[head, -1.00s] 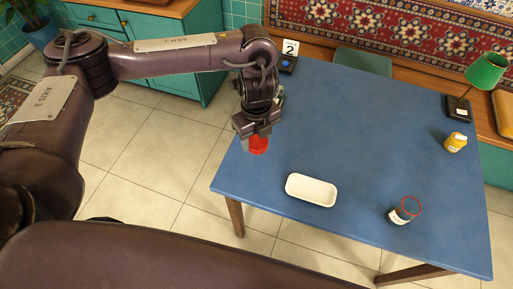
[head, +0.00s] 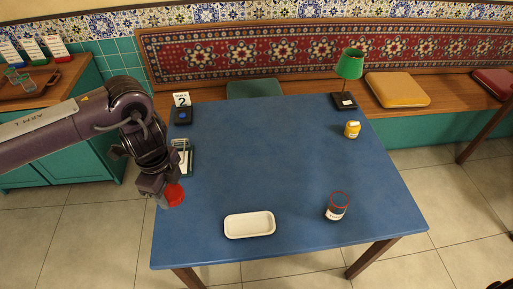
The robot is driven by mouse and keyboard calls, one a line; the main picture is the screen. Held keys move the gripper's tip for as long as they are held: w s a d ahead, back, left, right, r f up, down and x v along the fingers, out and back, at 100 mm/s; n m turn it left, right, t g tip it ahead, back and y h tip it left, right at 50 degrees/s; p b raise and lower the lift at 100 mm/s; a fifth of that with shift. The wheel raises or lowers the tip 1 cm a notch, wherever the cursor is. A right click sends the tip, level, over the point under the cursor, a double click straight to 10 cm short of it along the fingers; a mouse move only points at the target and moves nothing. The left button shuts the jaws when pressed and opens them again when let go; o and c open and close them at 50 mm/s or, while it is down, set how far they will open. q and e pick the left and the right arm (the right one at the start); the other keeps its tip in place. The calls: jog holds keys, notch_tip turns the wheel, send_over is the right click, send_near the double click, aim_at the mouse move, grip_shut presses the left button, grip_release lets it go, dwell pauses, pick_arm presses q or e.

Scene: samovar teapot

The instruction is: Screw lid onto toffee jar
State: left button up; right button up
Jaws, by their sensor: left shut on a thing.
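The toffee jar (head: 336,207) stands upright near the front right of the blue table (head: 270,160). It is dark with a pale label, and a red ring shows at its top. My left gripper (head: 168,192) is shut on a red lid (head: 173,195) and holds it over the table's left edge, well to the left of the jar. The fingertips are partly hidden by the gripper body. My right gripper is not in view.
A white dish (head: 249,224) lies between lid and jar. A table sign (head: 181,104) and a small rack (head: 184,156) stand at the left. The table's middle is clear.

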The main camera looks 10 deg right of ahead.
pick_arm(q)
jog(key=r+n, duration=0.1)
jog(key=n, duration=0.1)
jog(key=a+r+n, duration=0.1)
jog(key=n, duration=0.2)
jog(key=r+n, duration=0.1)
jog(key=n, duration=0.2)
jog(key=shift+w+a+r, duration=0.1)
jog(key=shift+w+a, duration=0.05)
jog(key=shift+a, duration=0.25)
jog(key=a+r+n, duration=0.1)
jog(key=n, duration=0.3)
jog(key=r+n, duration=0.2)
jog(key=n, duration=0.3)
jog(key=a+r+n, duration=0.1)
jog(key=r+n, duration=0.1)
jog(key=n, duration=0.3)
jog(key=shift+s+a, duration=0.25)
jog(key=shift+a, duration=0.1)
